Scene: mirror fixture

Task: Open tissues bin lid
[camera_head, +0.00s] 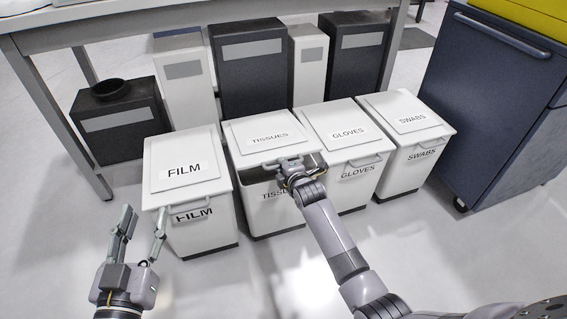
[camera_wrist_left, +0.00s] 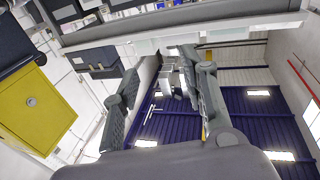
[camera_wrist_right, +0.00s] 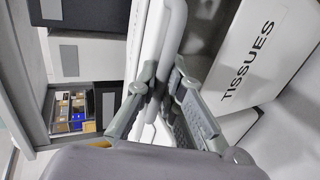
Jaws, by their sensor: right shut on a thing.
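The tissues bin (camera_head: 262,215) is a white bin, second from the left in the head view's front row. Its lid (camera_head: 250,131) is labelled TISSUES and is tilted up a little at the front, with a dark gap under its edge. My right gripper (camera_head: 286,166) is at the lid's front and hides part of the handle. In the right wrist view the fingers close on the white handle (camera_wrist_right: 171,45), and the bin's labelled front (camera_wrist_right: 262,58) is to the right. My left gripper (camera_head: 142,222) is open and empty, in front of the film bin.
The film bin (camera_head: 190,232) stands to the left of the tissues bin. The gloves bin (camera_head: 352,190) and swabs bin (camera_head: 412,165) stand to its right. Dark and white bins stand behind, under a table (camera_head: 110,22). A dark blue cabinet (camera_head: 490,100) is at right. The front floor is clear.

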